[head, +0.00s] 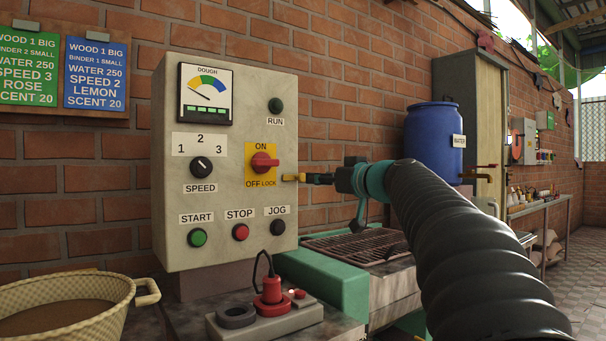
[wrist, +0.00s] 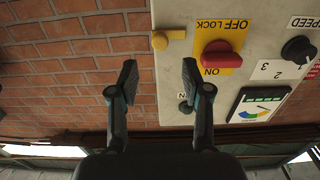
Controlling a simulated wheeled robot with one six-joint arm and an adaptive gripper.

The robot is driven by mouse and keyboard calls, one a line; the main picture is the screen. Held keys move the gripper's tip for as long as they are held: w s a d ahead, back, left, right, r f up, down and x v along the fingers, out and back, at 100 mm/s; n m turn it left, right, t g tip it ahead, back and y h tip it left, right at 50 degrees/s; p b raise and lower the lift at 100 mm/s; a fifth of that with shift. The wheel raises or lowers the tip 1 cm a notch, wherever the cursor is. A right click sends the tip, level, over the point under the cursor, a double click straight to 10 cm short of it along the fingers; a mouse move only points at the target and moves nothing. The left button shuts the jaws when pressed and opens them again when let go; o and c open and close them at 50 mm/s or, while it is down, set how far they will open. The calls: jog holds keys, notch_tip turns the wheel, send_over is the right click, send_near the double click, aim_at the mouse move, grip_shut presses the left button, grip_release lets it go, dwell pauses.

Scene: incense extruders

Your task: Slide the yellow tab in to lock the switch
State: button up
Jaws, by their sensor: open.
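The yellow tab (head: 293,177) sticks out at the right edge of the control panel, beside the word LOCK. My gripper (head: 312,178) is just right of the tab in the head view. In the wrist view my gripper (wrist: 158,72) has its fingers wide apart and empty, with the tab ahead between them; I see no contact.
The panel (head: 225,100) also carries a speed knob (head: 201,167), start, stop and jog buttons, and a dough gauge (head: 205,93). A brick wall stands behind. Below are a red plug-like part (head: 271,292) on a grey block and a grill (head: 358,246). A basin (head: 70,310) is at left.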

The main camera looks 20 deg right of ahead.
aim_at(303, 177)
jog(key=p+x, duration=0.2)
jog(key=x, duration=0.5)
jog(key=shift+w, duration=0.15)
grip_shut()
